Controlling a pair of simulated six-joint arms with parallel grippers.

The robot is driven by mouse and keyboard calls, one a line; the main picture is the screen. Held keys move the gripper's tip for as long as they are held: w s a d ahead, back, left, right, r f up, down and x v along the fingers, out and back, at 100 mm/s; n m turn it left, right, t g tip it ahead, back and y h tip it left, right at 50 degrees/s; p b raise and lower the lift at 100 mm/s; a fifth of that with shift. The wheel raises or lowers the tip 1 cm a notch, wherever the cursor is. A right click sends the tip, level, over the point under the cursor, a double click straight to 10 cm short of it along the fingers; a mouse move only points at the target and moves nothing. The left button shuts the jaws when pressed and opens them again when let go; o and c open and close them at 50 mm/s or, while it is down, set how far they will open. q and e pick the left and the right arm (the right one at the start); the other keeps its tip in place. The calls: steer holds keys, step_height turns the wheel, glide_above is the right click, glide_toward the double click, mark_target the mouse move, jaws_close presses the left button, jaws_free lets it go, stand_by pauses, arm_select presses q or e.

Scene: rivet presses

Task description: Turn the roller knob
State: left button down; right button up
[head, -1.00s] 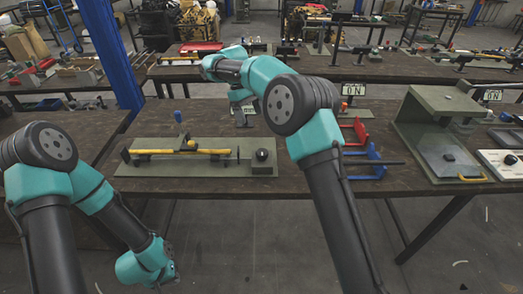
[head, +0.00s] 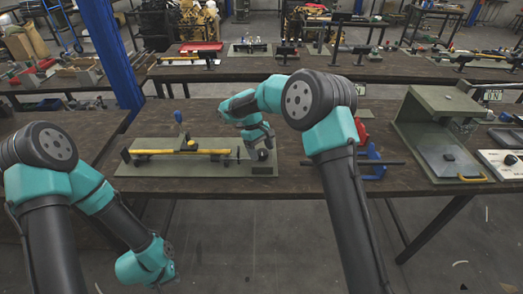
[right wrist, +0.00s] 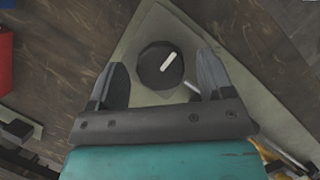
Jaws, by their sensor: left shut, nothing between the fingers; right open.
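The roller knob (right wrist: 153,69) is a round black knob with a white line mark, seen from above in the right wrist view. It sits on the right end of a grey-green base plate (head: 190,171). In the head view the knob (head: 263,155) is partly covered by my right gripper (head: 258,143). My right gripper also shows in the right wrist view (right wrist: 161,62); it is open, one finger on each side of the knob. Contact cannot be told. The yellow roller bar (head: 180,152) lies left of the knob. My left arm hangs at lower left; its fingers do not show.
A blue clamp-like part (head: 373,163) with a dark rod and a red part (head: 362,131) stand just right of the knob. A large green press frame (head: 437,103) stands further right. A blue-handled piece (head: 178,117) stands behind the bar. The dark table (head: 300,185) is bare in front.

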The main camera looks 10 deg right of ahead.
steer(key=shift+f, duration=0.15)
steer(key=c, duration=0.9)
steer(key=shift+m, duration=0.4)
steer(key=m, duration=0.2)
steer(key=m+y, duration=0.1)
steer(key=m, duration=0.1)
steer(key=shift+d+g+y, duration=0.15)
steer(key=shift+g+y, duration=0.15)
steer(key=shift+g, duration=0.1)
steer(key=shift+m+y, duration=0.9)
steer(key=shift+m, duration=1.3)
